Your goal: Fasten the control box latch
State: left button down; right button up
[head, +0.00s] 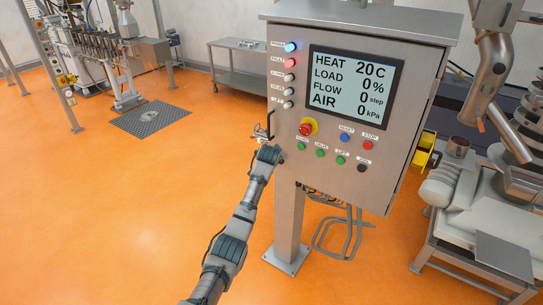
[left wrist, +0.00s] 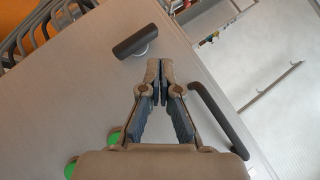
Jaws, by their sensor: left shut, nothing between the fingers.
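The grey control box (head: 345,90) stands on a post in the head view, with a lit screen, buttons and a red stop knob. My left gripper (head: 268,150) is at the lower left edge of the box. In the left wrist view my left gripper (left wrist: 160,70) is shut and empty, its fingertips together over the grey panel. A short dark turn handle (left wrist: 135,41), which looks like the latch, sits just beyond and left of the fingertips, apart from them. A dark curved pull handle (left wrist: 218,118) is to the right. My right gripper is not in view.
Green buttons (left wrist: 72,167) lie at the lower left of the left wrist view. Cables (head: 335,228) hang below the box. A machine bench (head: 480,225) stands close on the right. The orange floor (head: 130,220) at left is open.

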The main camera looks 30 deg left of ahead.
pick_arm(q)
jog(key=v, duration=0.7)
jog(key=shift+w+d, duration=0.15)
jog(key=shift+d, duration=0.15)
